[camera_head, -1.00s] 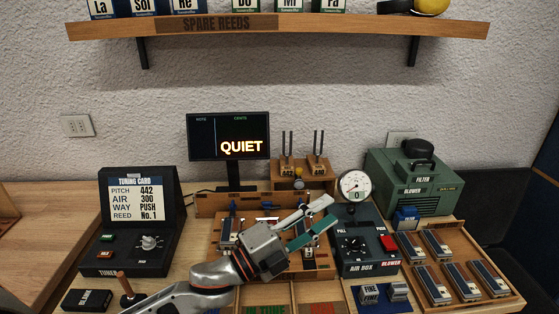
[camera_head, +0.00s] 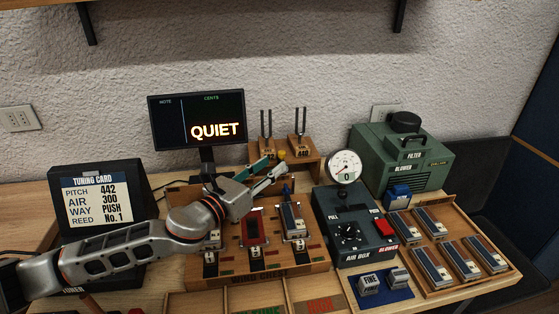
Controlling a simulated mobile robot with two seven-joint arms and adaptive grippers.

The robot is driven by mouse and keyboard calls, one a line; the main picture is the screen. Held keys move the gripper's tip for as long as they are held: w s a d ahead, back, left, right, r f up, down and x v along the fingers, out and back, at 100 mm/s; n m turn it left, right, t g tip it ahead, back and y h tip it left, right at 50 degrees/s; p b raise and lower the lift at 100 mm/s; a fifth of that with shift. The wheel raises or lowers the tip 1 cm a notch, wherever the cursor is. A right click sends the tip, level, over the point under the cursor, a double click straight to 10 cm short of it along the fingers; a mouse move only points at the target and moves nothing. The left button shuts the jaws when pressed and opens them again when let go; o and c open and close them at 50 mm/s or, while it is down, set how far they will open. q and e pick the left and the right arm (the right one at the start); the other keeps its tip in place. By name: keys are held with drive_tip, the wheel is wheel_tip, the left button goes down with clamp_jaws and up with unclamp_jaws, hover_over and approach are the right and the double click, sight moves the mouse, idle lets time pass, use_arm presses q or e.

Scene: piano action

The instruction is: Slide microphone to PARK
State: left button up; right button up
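My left gripper (camera_head: 279,163) reaches in from the left over the wind chest (camera_head: 270,276). Its teal and pale fingers are apart, with nothing visible between them. A small yellow knob (camera_head: 282,155) shows right at the fingertips, in front of the tuning fork block (camera_head: 305,150); it may belong to the microphone. I cannot tell whether the fingers touch it. The microphone's body is not clearly seen, and the gripper covers much of the area behind the chest. No PARK mark is readable. My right gripper is not in view.
A screen (camera_head: 200,117) reading QUIET stands behind my arm. The air box (camera_head: 350,230) with its round gauge (camera_head: 343,167) stands right of the gripper. The tuning card (camera_head: 97,205) is at the left. The green blower (camera_head: 405,155) and a reed tray (camera_head: 465,285) are at the right.

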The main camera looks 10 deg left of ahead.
sight(279, 156)
use_arm(q)
drive_tip(key=shift+w+a+f+m+y, duration=0.2)
drive_tip(key=shift+w+a+f+y, duration=0.05)
drive_tip(key=shift+a+f, duration=0.25)
drive_tip(key=shift+w+a+f+m+y, duration=0.25)
drive_tip(key=shift+a+f, duration=0.15)
drive_tip(key=shift+a, duration=0.2)
drive_tip(key=x, duration=0.7)
drive_tip(key=shift+w+d, duration=0.15)
drive_tip(key=shift+w, duration=0.25)
clamp_jaws()
